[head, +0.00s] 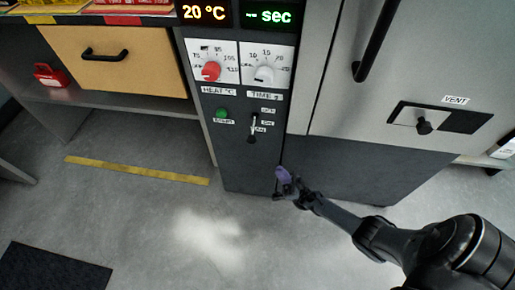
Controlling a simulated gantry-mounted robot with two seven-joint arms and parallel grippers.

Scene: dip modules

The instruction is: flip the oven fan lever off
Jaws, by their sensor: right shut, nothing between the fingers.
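The oven panel (235,150) is a dark upright strip in the middle of the head view. Its small fan lever (252,128) is a dark toggle below the dials, beside small white labels. The labels are too small to read surely. My right gripper (284,177) is below and to the right of the lever, apart from it, in front of the dark lower front. Its fingers, with a purple tip, are shut and empty. My left gripper is not in view.
A red heat knob (211,71), white time knob (264,74) and green start button (222,113) sit near the lever. A black door handle (375,42) and vent slider (424,126) are at right. A wooden drawer (118,60) is at left.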

